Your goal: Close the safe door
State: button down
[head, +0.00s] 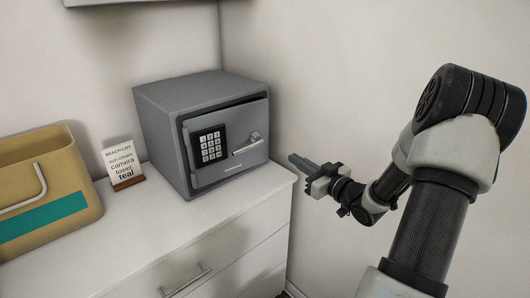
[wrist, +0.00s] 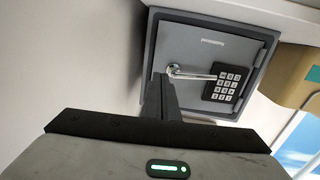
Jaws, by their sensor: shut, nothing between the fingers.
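The grey safe (head: 165,125) stands on top of a white dresser. The door has a black keypad (head: 209,146) and a silver lever handle (head: 249,145). In the wrist view the safe door (wrist: 205,55) appears upside down, with the handle (wrist: 192,75) just beyond my fingertips. My gripper (head: 293,159) is shut and empty, to the right of the safe and apart from it in the head view.
A tan bag (head: 70,165) with a teal stripe stands on the dresser at the left. A small sign card (head: 122,162) stands between it and the safe. The dresser (head: 205,240) has a bare strip in front of the safe. White walls rise behind and to the right.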

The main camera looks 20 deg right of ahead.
aim_at(263, 138)
jog(key=b+x, duration=0.2)
jog(key=x, duration=1.1)
jog(key=shift+w+b, duration=0.35)
jog(key=shift+a+r, duration=0.15)
jog(key=shift+w+r, duration=0.1)
jog(key=shift+w, duration=0.1)
jog(key=w+y, duration=0.1)
jog(key=w+n+y+p, duration=0.1)
jog(key=shift+w+a, duration=0.3)
jog(key=shift+n+g, duration=0.3)
jog(key=shift+w+a+r, duration=0.1)
jog(key=shift+a, duration=0.05)
